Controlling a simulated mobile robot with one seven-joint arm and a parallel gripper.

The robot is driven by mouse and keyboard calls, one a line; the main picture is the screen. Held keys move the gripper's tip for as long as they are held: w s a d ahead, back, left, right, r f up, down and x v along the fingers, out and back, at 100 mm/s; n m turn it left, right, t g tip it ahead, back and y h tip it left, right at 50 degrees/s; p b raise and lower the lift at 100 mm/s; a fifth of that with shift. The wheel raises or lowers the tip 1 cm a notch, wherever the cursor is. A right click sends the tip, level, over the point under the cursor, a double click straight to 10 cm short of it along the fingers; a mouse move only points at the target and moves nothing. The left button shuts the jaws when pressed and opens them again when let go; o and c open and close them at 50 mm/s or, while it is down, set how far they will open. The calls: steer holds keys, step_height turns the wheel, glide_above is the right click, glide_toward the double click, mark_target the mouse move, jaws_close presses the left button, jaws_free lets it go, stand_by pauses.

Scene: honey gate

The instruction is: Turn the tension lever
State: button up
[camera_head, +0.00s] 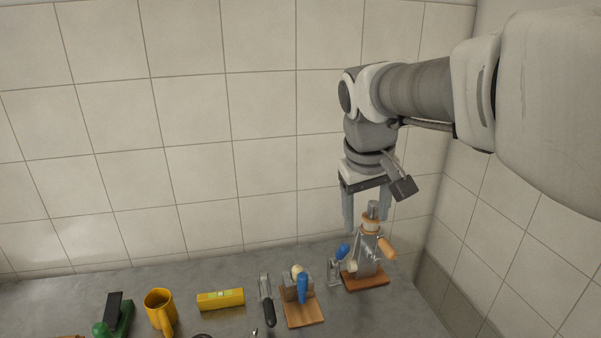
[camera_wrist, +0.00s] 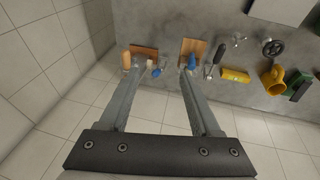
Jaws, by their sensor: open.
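My gripper (camera_head: 367,222) is open and empty, pointing down, with its fingers around or just above the top of a grey metal device (camera_head: 365,262); I cannot tell their exact depth. This device has a wooden handle (camera_head: 388,248) on its right side and stands on a wooden base (camera_head: 372,283). A small clamp with a blue handle (camera_head: 343,249) stands just left of it. A second wooden board (camera_head: 305,316) carries a fixture with a blue lever (camera_head: 302,288). I cannot tell which part is the tension lever. In the wrist view, the gripper (camera_wrist: 161,70) shows spread fingers.
A black wheel (camera_wrist: 273,47) shows in the wrist view. Tiled walls close the back and right.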

steer(key=w+a+f+n+g, duration=0.1)
steer(key=w+f, duration=0.1)
steer(key=w, duration=0.8)
steer(key=g+p, duration=0.2)
glide_toward(342, 258)
steer(key=shift+n, duration=0.3)
steer(key=f, duration=0.2)
steer(key=d+f, duration=0.1)
steer(key=f, duration=0.4)
steer(key=shift+w+d+f+b, duration=0.1)
steer(key=shift+d+f+b, duration=0.1)
steer(key=shift+f+b, duration=0.15)
steer(key=shift+r, duration=0.1)
jaws_close()
